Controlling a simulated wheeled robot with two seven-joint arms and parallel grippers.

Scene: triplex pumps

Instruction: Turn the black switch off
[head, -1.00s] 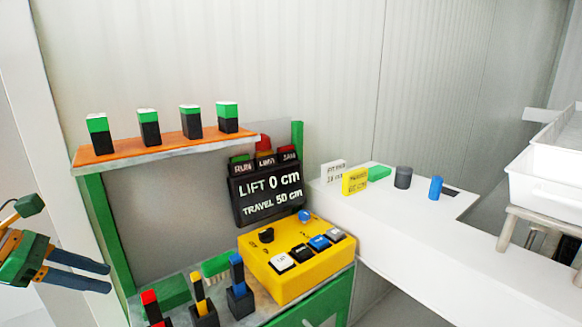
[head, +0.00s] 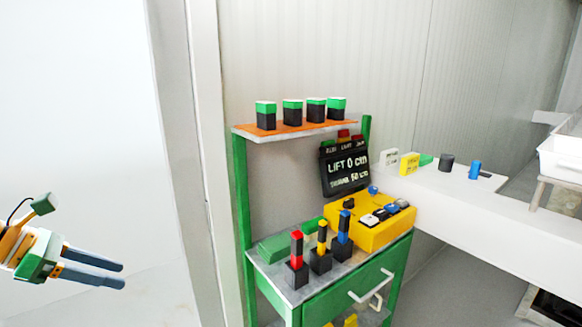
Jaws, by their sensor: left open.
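A yellow control box (head: 368,236) stands at the right end of the green bench top. A small black knob switch (head: 348,203) sits on its upper left; its exact setting is too small to tell. Black, white and blue buttons (head: 385,213) line the box's front part, and a blue knob (head: 374,189) is at its back. My left gripper (head: 122,275) is at the far left, well away from the bench. Its two dark fingers are apart, with nothing between them. My right gripper is not in view.
Three upright levers, red (head: 297,262), yellow (head: 321,250) and blue (head: 343,238), stand in front left of the box. An orange shelf (head: 290,133) holds several green-black blocks. A dark display (head: 346,166) reads "LIFT 0 cm". A white counter (head: 450,205) extends right.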

